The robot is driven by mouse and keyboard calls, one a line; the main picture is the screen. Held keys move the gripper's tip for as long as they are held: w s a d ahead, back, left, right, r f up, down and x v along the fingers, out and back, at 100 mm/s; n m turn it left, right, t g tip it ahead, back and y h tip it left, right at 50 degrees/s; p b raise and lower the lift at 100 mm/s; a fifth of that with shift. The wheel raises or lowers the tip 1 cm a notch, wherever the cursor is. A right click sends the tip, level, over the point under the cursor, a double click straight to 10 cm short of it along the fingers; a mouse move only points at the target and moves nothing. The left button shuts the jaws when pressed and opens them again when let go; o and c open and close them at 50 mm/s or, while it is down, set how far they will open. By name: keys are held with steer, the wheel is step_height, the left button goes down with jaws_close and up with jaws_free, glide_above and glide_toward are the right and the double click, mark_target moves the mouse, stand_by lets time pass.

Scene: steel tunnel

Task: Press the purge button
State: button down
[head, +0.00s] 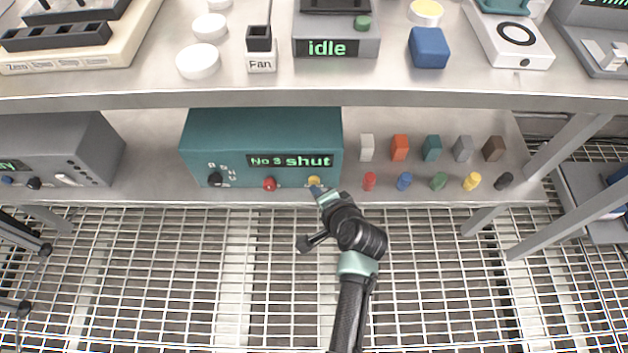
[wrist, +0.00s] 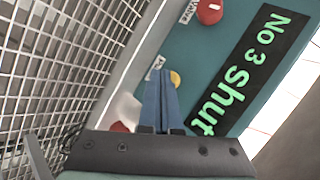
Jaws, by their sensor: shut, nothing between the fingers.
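A teal box (head: 262,140) stands on the lower shelf, its display (head: 290,161) reading "No 3 shut". Its front carries a black dial (head: 215,179), a red knob (head: 269,184) and a yellow button (head: 314,180). My gripper (head: 317,190) is at the yellow button, its blue fingers together and empty. In the wrist view the fingertips (wrist: 160,74) partly cover the yellow button (wrist: 176,79); I cannot tell whether they touch it. A small label beside it is too blurred to read surely. The red knob (wrist: 209,11) is at the top.
Several coloured blocks (head: 400,147) and pegs (head: 405,181) stand right of the box. A grey device (head: 62,150) is at left. The upper shelf (head: 380,96) overhangs the box.

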steer(key=shift+w, duration=0.35)
steer(key=shift+s, duration=0.15)
stand_by(0.4)
steer(key=shift+s+p, duration=0.55)
steer(key=shift+s, duration=0.15)
steer(key=s+p, duration=0.2)
steer(key=s, duration=0.3)
steer(key=shift+p, duration=0.3)
stand_by(0.6)
